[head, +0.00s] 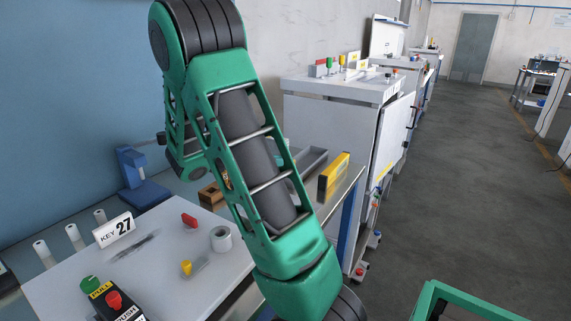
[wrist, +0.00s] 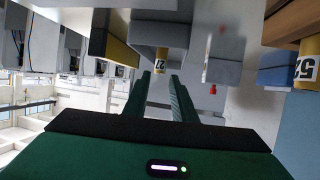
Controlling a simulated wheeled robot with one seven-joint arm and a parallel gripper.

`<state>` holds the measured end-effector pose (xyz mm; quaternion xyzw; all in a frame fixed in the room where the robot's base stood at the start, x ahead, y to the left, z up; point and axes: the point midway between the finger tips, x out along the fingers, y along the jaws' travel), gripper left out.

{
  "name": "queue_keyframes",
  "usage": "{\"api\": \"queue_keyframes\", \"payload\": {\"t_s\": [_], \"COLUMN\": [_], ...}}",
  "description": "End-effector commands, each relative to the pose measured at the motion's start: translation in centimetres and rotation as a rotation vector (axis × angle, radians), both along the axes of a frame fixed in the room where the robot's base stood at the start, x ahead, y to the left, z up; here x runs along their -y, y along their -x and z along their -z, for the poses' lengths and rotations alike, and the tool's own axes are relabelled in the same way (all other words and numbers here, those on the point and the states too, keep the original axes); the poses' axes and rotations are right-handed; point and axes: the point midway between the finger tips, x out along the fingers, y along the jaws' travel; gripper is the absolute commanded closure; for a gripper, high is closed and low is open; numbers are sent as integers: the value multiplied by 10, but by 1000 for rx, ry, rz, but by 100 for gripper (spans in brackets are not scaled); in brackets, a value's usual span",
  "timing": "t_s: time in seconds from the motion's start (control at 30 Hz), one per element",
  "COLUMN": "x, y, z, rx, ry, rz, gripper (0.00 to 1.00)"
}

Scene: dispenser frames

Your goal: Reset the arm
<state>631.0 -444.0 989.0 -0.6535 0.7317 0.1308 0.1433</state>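My green arm (head: 250,150) runs from the top of the head view down to the bottom middle, in front of the bench. My gripper (wrist: 159,76) is not seen in the head view. In the wrist view its two green fingers point away from the camera with a gap between them. Nothing shows held in that gap. Beyond the fingertips hangs a yellow piece labelled 27 (wrist: 160,64); the wrist picture looks upside down, and I cannot tell the distance to it.
A blue stand (head: 140,180) is behind. A white cabinet (head: 335,135) stands beyond. The floor (head: 440,200) at right is clear.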

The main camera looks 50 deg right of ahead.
Motion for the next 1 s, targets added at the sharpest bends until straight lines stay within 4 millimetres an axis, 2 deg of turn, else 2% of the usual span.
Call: {"api": "queue_keyframes", "payload": {"t_s": [0.1,0.23,1.0], "x": [-12,-17,-16], "y": [-2,-2,-1], "z": [-4,-7,-7], "rx": [0,0,0], "ry": [-1,0,0], "rz": [-2,0,1], "gripper": [76,76,76]}}
